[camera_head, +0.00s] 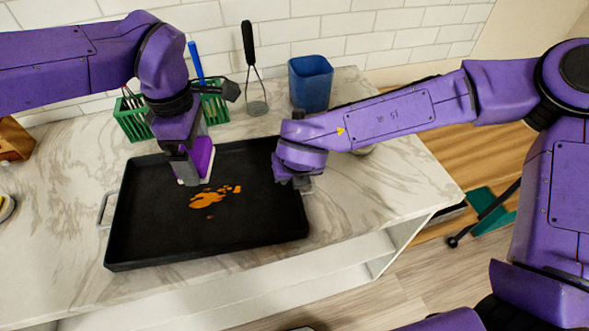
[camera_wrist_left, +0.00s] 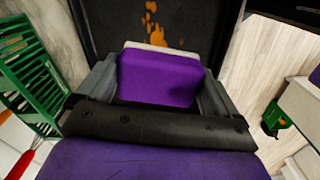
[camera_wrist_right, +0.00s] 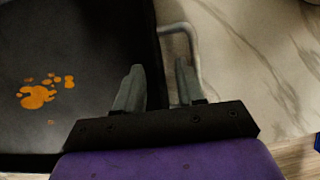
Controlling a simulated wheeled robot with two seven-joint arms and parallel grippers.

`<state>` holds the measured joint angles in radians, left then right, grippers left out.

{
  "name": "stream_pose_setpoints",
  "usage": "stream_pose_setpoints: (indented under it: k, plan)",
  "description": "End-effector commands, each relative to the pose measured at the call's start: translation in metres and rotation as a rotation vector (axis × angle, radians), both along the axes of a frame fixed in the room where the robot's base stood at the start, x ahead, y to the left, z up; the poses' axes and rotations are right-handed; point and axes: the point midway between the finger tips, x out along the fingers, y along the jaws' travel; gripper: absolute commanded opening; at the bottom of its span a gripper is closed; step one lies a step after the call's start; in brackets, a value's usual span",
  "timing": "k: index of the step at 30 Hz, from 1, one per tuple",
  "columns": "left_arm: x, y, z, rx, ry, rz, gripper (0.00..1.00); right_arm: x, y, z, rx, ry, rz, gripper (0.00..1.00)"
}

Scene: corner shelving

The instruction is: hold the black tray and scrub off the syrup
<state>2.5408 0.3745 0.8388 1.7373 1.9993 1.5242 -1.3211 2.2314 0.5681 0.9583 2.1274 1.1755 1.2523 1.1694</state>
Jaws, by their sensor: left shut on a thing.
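The black tray (camera_head: 150,235) lies flat on the marble counter. Orange syrup patches (camera_head: 212,197) are on its floor near the middle; they also show in the right wrist view (camera_wrist_right: 42,92). My left gripper (camera_head: 190,172) is shut on a purple sponge (camera_wrist_left: 160,78) with a pale pad. It holds the sponge over the tray, just behind and left of the syrup. Whether the pad touches the tray is unclear. My right gripper (camera_wrist_right: 157,88) is open at the tray's right edge, its fingers apart around the rim, near the wire handle (camera_wrist_right: 178,27). Contact there cannot be told.
A green rack (camera_head: 135,118), a whisk-like utensil (camera_head: 252,70) and a blue cup (camera_head: 310,82) stand at the back by the tiled wall.

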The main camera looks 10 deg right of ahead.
Motion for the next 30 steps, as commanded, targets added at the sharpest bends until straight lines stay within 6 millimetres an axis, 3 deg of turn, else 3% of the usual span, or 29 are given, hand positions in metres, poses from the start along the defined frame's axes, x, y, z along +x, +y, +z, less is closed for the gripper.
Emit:
stream_pose_setpoints:
  k: [5, 8, 9, 30]
  plan:
    - [0.0, 0.0, 0.0, 0.0, 0.0, 0.0, 0.7, 0.0001, 0.0, 0.0, 0.0, 0.0, 0.0, 0.38]
    - [0.0, 0.0, 0.0, 0.0, 0.0, 0.0, 0.7, 0.0001, 0.0, 0.0003, 0.0, 0.0, 0.0, 0.06]
    - [0.0, 0.0, 0.0, 0.0, 0.0, 0.0, 0.7, 0.0001, 0.0, 0.0003, 0.0, 0.0, 0.0, 0.0]
    - [0.0, 0.0001, 0.0001, 0.0, 0.0, 0.0, 0.7, 0.0001, 0.0001, 0.0007, 0.0, 0.0, 0.0, 0.0]
